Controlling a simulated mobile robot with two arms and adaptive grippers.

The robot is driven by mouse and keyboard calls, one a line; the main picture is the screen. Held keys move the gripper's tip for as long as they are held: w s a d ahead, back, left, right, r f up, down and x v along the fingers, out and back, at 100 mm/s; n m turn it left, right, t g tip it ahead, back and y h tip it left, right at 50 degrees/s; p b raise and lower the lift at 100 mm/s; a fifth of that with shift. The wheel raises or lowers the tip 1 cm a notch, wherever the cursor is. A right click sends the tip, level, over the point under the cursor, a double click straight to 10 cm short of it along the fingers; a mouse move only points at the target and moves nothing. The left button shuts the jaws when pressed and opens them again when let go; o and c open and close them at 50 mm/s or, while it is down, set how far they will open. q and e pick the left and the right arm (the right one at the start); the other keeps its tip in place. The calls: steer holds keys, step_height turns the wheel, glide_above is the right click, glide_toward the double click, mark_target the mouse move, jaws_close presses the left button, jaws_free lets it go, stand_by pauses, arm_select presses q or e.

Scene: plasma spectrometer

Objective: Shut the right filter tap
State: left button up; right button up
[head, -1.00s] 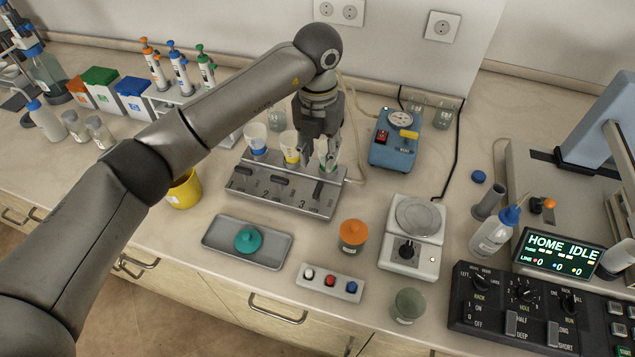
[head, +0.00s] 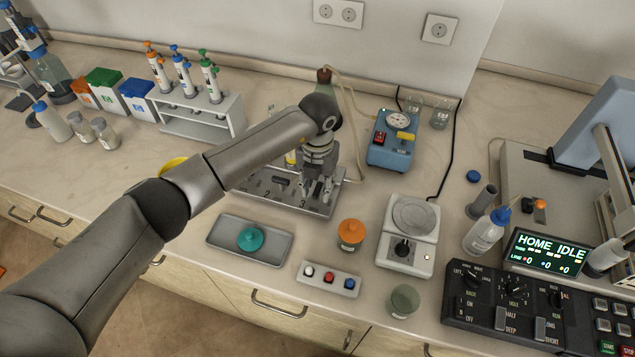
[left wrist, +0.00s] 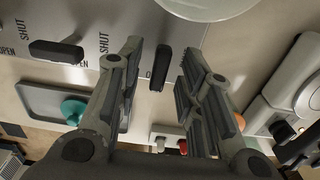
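The filter manifold (head: 290,203) is a grey block with black tap handles on its front face and funnels behind. My left gripper (head: 317,192) is at the right end of this face, pointing down and hiding the right tap in the head view. In the left wrist view, the right tap (left wrist: 160,68) is a black handle upright in the picture, between the two spread fingers of my left gripper (left wrist: 162,75). Gaps show beside the handle. The neighbouring tap (left wrist: 56,50) lies crosswise, near SHUT and OPEN labels. My right gripper is not in view.
A tray with a teal-knobbed lid (head: 250,239), an orange-capped jar (head: 351,235) and a three-button box (head: 329,279) stand in front of the manifold. A balance (head: 408,235) is at right, and a blue pump (head: 393,140) stands behind. A funnel rim (left wrist: 210,5) is close to the fingers.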

arm_select(q)
jaws_close()
steer(key=shift+f+m+b, duration=0.15)
steer(key=shift+m+b, duration=0.25)
steer(key=shift+b, duration=0.4)
steer(key=m+b, duration=1.2)
steer(key=b, duration=0.4)
steer(key=m+b, duration=0.2)
steer(key=shift+m, duration=0.3)
steer(key=shift+m+b, duration=0.6)
steer(key=shift+m, duration=0.6)
steer(key=shift+r, duration=0.2)
